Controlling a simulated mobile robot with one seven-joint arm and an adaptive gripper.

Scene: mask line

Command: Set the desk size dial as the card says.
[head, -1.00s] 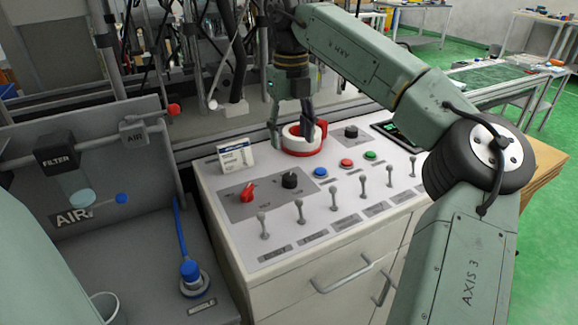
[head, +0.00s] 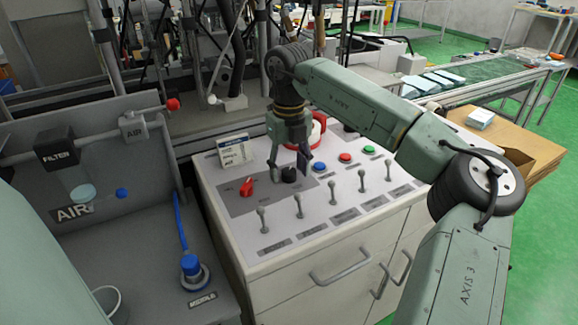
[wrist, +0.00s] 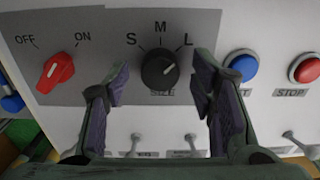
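The size dial is a black knob (wrist: 159,70) with S, M and L printed above it in the wrist view. Its pale mark points up and right, toward L. In the head view the dial (head: 289,175) is partly hidden by my gripper (head: 290,163). In the wrist view my gripper (wrist: 163,84) is open, one finger on each side of the dial, with gaps between them and the knob. The white card (head: 235,150) stands at the back left of the desk; its text is too small to read.
A red on/off switch (wrist: 56,72) is left of the dial. Blue (wrist: 242,66) and red (wrist: 306,68) buttons are to its right, with a green button (head: 369,150) farther along. Several upright toggle levers (head: 298,205) line the front. A red-and-white ring (head: 318,128) is behind my gripper.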

